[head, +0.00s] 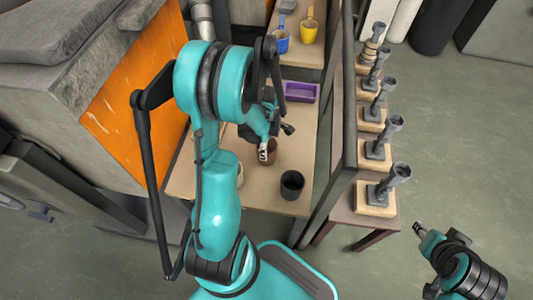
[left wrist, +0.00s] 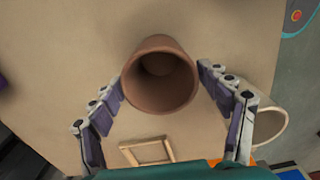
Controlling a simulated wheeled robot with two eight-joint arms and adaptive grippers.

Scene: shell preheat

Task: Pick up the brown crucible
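The brown crucible (head: 271,146) stands on the wooden table. In the left wrist view the brown crucible (left wrist: 160,78) fills the space between my left fingers, its open mouth toward the camera. My left gripper (head: 264,152) is at the crucible. In the left wrist view its fingers (left wrist: 161,80) are spread, one tip at each side of the rim; I cannot tell whether they touch it. My left arm hides part of the table in the head view. My right gripper (head: 418,228) is far off at the lower right, above the floor, its fingers too small to read.
A dark crucible (head: 292,185) stands close by on the table. A cream crucible (left wrist: 268,125) and a small wooden frame (left wrist: 147,152) are nearby. A purple tray (head: 302,92) lies further back. A dividing wall (head: 346,110) borders the right side.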

